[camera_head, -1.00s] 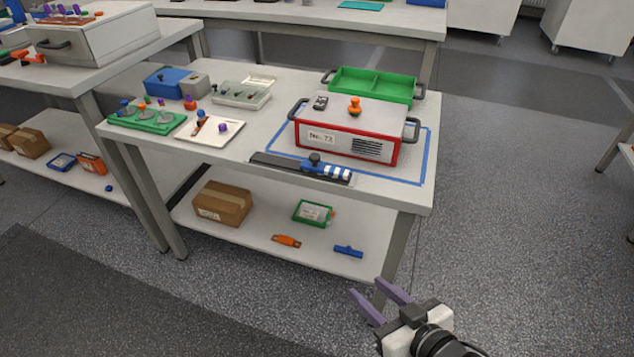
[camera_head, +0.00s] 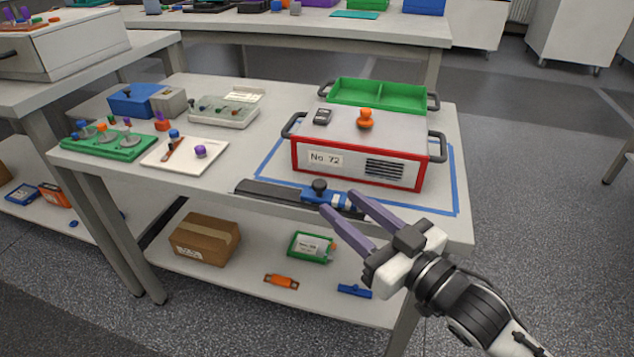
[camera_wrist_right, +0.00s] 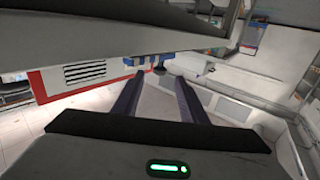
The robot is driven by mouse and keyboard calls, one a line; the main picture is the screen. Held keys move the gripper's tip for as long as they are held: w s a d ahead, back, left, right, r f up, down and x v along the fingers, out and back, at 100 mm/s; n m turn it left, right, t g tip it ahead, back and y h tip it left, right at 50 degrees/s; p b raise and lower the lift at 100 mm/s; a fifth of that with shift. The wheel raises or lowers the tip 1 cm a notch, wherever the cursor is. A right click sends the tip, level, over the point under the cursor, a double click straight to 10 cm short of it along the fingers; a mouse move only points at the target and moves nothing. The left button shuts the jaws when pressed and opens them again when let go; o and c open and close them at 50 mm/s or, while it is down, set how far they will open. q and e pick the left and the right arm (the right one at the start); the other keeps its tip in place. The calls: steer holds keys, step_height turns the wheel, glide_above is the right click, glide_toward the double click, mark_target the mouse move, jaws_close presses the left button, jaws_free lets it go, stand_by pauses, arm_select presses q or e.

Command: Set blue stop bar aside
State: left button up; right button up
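The blue stop bar (camera_head: 313,195) has a black knob and lies on a dark rail (camera_head: 262,189) along the front edge of the table. White-and-blue segments at its right end are partly hidden by my right gripper (camera_head: 339,205). That gripper is open and empty, its two purple fingers pointing at the bar's right end. In the right wrist view, blue parts of the bar (camera_wrist_right: 140,61) show just beyond the open fingers (camera_wrist_right: 160,79). I cannot tell whether the fingers touch it. My left gripper is not in view.
A red-framed case No. 72 (camera_head: 350,172) stands behind the bar inside blue tape. A white tray (camera_head: 215,158) and green board (camera_head: 105,148) are left. The lower shelf (camera_head: 240,280) holds a cardboard box and small parts.

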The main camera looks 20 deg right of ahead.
mark_target(324, 190)
steer(key=b+x, duration=0.1)
steer(key=x, duration=0.7)
steer(key=shift+f, duration=0.15)
jaws_close()
